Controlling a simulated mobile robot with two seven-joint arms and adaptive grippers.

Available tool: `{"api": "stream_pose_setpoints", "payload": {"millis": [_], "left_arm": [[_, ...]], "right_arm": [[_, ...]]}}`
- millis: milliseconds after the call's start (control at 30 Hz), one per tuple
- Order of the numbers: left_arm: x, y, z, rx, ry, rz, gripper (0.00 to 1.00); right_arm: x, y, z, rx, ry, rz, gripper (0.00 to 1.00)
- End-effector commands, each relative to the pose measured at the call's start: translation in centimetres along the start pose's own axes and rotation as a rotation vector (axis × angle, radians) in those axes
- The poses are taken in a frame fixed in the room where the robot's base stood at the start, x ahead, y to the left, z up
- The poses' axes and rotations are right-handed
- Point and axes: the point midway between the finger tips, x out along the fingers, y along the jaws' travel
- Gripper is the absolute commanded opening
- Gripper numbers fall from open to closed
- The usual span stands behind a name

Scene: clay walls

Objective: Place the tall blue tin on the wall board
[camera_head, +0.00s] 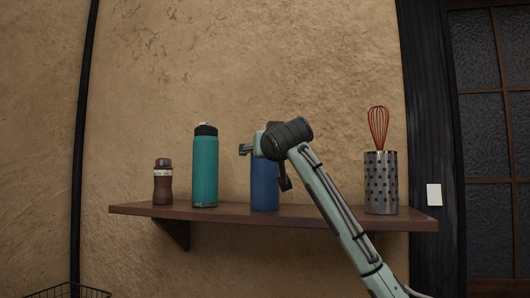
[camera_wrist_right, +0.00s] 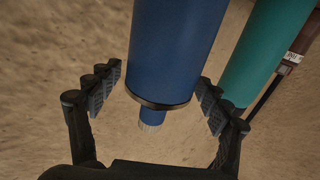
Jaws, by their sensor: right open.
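The tall blue tin (camera_head: 265,192) stands upright on the brown wall board (camera_head: 325,217), near its middle. My right arm hides part of its upper half in the head view. My right gripper (camera_head: 263,160) is at the upper part of the tin. In the right wrist view the blue tin (camera_wrist_right: 176,45) lies between the two spread fingers of my open right gripper (camera_wrist_right: 160,82), with a gap on the left side; contact on the right side cannot be told. My left gripper is not in view.
A teal bottle (camera_head: 205,168) stands close left of the tin, with a small brown bottle (camera_head: 163,185) further left. A perforated metal holder (camera_head: 381,185) with a red whisk (camera_head: 378,125) stands at the right end. A wire basket (camera_head: 70,291) shows at the lower left.

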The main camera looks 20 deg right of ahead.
Motion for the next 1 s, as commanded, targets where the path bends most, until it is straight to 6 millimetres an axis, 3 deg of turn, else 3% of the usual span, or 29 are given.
{"api": "stream_pose_setpoints", "payload": {"millis": [133, 233, 333, 700, 1000], "left_arm": [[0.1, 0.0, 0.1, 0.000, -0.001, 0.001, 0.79], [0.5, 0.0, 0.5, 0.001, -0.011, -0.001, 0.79], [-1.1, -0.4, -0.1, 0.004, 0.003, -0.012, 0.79], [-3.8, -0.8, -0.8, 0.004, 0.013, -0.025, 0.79], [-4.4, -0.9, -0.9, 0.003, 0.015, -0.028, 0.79]], "right_arm": [[-0.2, 0.0, -0.3, 0.000, 0.001, -0.001, 0.78], [-1.5, -0.1, -0.1, 0.000, 0.003, -0.002, 0.78], [-3.5, -0.1, -0.1, 0.001, 0.004, -0.002, 0.78], [-10.7, -0.1, -0.2, 0.000, 0.003, -0.002, 0.78], [-12.1, 0.0, -0.2, 0.000, 0.000, 0.000, 0.78]]}}
